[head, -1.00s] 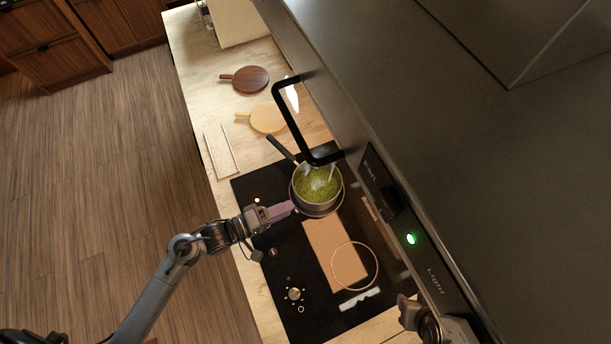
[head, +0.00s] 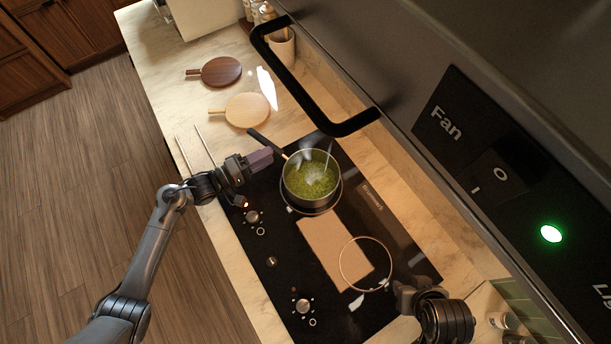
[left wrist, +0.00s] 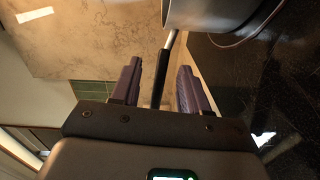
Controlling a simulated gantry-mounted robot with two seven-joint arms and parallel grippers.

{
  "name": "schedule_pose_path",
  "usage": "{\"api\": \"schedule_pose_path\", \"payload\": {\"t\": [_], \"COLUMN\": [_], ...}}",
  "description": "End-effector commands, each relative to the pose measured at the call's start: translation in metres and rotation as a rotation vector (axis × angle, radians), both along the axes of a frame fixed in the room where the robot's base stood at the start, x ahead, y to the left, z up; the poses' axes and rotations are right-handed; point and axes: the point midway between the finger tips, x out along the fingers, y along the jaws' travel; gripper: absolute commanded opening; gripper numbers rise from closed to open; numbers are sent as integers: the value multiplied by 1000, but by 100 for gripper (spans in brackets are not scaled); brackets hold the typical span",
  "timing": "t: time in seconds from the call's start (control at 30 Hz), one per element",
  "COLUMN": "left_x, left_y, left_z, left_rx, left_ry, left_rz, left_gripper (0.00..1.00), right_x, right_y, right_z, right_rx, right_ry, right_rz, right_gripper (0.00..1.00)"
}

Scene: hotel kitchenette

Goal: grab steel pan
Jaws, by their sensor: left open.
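The steel pan (head: 291,196) stands on the black cooktop (head: 268,210) with green food in it. Its dark handle (head: 263,141) points to the upper left. My left gripper (head: 261,159) is open beside the handle, left of the pan body. In the left wrist view, the purple fingers of my left gripper (left wrist: 160,88) stand apart with the handle (left wrist: 163,70) showing between them. The pan's steel side (left wrist: 205,14) shows at the top. I see no finger contact with the handle. My right gripper (head: 405,296) is dark, at the lower right; its jaw opening is unclear.
A light round board (head: 247,111) and a dark round board (head: 222,72) lie on the counter beyond. The range hood with its black handle bar (head: 302,92) overhangs the right side.

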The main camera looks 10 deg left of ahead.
Motion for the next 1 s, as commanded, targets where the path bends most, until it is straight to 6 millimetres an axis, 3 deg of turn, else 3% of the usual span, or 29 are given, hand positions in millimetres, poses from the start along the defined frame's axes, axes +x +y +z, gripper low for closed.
{"api": "schedule_pose_path", "payload": {"t": [0.5,0.8,1.0], "left_x": [34,37,37], "left_y": [-36,-39,-39], "left_z": [-5,-6,-6], "left_rx": [-1,1,0], "left_ry": [-1,-1,0], "left_rz": [1,0,0], "left_gripper": [45,45,16], "right_x": [0,0,0], "right_y": [3,3,1], "right_z": [2,2,1], "right_rx": [11,9,2], "right_ry": [1,0,0], "right_rz": [-6,-4,0], "right_gripper": [43,43,43]}}
